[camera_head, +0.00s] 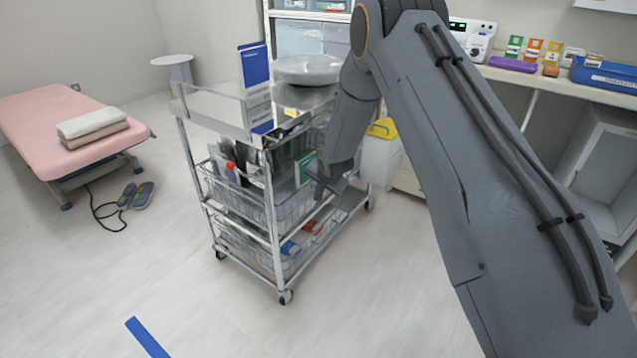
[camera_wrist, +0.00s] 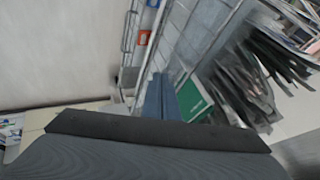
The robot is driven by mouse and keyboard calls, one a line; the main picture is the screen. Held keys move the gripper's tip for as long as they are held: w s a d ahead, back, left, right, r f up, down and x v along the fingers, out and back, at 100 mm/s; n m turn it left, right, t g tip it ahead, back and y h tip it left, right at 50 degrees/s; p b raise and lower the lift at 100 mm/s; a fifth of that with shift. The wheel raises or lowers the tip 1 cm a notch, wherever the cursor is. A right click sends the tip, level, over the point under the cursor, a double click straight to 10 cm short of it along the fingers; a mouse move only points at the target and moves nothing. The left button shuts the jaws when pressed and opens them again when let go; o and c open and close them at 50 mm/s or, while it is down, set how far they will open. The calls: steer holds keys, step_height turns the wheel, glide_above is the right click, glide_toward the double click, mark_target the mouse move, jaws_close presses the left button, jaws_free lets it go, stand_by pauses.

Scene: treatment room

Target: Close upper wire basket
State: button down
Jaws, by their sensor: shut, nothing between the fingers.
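The upper wire basket (camera_head: 293,209) hangs in the metal trolley (camera_head: 222,125) below its top tray. It holds bottles, dark items and a green booklet (camera_head: 305,170). My gripper (camera_head: 319,189) is shut and empty at the basket's right side, partly in front of it. I cannot tell whether it touches the wires. In the wrist view my shut fingers (camera_wrist: 160,98) lie beside the basket wires, close to the green booklet (camera_wrist: 195,98). My arm hides part of the basket's far right side, so how far it is pulled out is unclear.
A lower wire basket (camera_head: 258,243) with red and blue packs sits underneath. A yellow-lidded bin (camera_head: 381,155) stands behind my forearm.

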steer(key=s+d+r+n+g+h+p, duration=0.1)
steer(key=s+d+r+p, duration=0.25)
steer(key=s+r, duration=0.7)
steer(key=s+d+r+n+g+p, duration=0.2)
steer(key=s+d+r, duration=0.2)
steer(key=s+r, duration=0.6)
steer(key=s+d+r+n+g+p, duration=0.1)
steer(key=s+r, duration=0.2)
steer(key=s, duration=0.6)
steer(key=s+d+r+n+g+p, duration=0.1)
steer(key=s+r+p, duration=0.1)
steer(key=s, duration=0.7)
steer(key=s+d+r+n+g+p, duration=0.1)
steer(key=s+r, duration=0.3)
steer(key=s, duration=0.5)
steer(key=shift+s+d+n+g+p, duration=0.3)
steer(key=shift+s+d+g, duration=0.1)
steer(key=shift+d+g, duration=0.15)
